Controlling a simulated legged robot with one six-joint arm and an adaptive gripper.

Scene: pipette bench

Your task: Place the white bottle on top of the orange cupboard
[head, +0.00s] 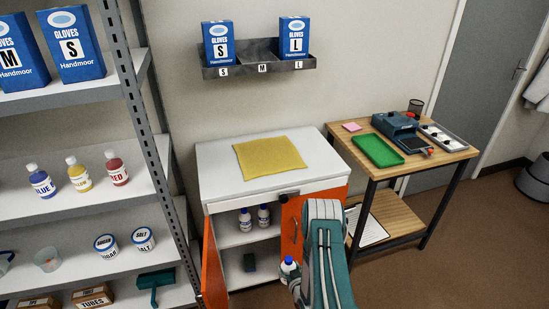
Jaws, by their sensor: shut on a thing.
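The cupboard (230,186) has a white top and orange doors that stand open. A yellow cloth (268,157) lies on its top. A white bottle (288,265) with a blue cap is low in front of the open cupboard, at the left side of my arm. My gripper (296,279) is shut on this bottle, mostly hidden behind my arm. The bottle's lower part is also hidden. Two similar white bottles with dark blue caps (264,215) stand on the cupboard's upper inside shelf.
The white top has bare room around the cloth. Shelving (134,97) with bottles and jars stands at the left. A wooden bench (447,145) with a green tray (376,150) stands at the right. A glove rack (260,67) hangs above.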

